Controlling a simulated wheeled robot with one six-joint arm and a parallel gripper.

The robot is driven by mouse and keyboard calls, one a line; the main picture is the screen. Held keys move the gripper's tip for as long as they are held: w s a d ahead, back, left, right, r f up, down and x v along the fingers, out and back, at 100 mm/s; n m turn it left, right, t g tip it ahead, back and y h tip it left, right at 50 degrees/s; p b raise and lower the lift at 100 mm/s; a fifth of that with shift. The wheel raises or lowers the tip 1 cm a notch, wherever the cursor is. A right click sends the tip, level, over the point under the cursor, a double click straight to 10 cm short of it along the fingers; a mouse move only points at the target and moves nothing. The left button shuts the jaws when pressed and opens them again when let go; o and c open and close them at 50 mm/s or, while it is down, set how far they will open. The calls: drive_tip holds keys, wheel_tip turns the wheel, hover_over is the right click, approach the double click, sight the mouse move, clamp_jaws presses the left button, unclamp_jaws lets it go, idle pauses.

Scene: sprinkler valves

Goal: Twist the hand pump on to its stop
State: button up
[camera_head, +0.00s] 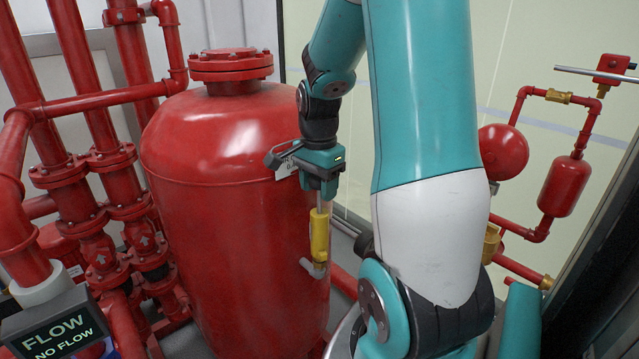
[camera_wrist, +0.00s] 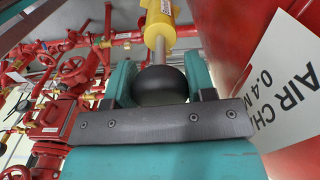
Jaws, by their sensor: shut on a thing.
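The hand pump (camera_head: 319,236) is a yellow cylinder with a metal rod on top and a pale fitting at its lower end. It stands upright beside the big red tank (camera_head: 225,180). My gripper (camera_head: 322,192) is directly above it, with its fingers shut around the pump's top end. In the wrist view the dark round knob (camera_wrist: 161,88) sits between the two teal fingers of my gripper (camera_wrist: 160,76). The rod leads from the knob to the yellow body (camera_wrist: 158,14). The stop cannot be made out.
A white sign (camera_wrist: 291,75) on the tank is close to the gripper's right in the wrist view. Red pipes and valves (camera_head: 105,200) crowd the left. A flow sign (camera_head: 55,325) stands at lower left. Thinner red piping (camera_head: 565,185) runs along the right wall.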

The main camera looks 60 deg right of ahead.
drive_tip(key=shift+w+m, duration=0.1)
drive_tip(key=shift+m, duration=0.8)
drive_tip(key=m+p, duration=0.1)
drive_tip(key=m, duration=0.3)
drive_tip(key=shift+d+m, duration=0.1)
drive_tip(key=shift+m, duration=0.2)
drive_tip(key=o, duration=1.3)
drive_tip(key=shift+r, duration=0.1)
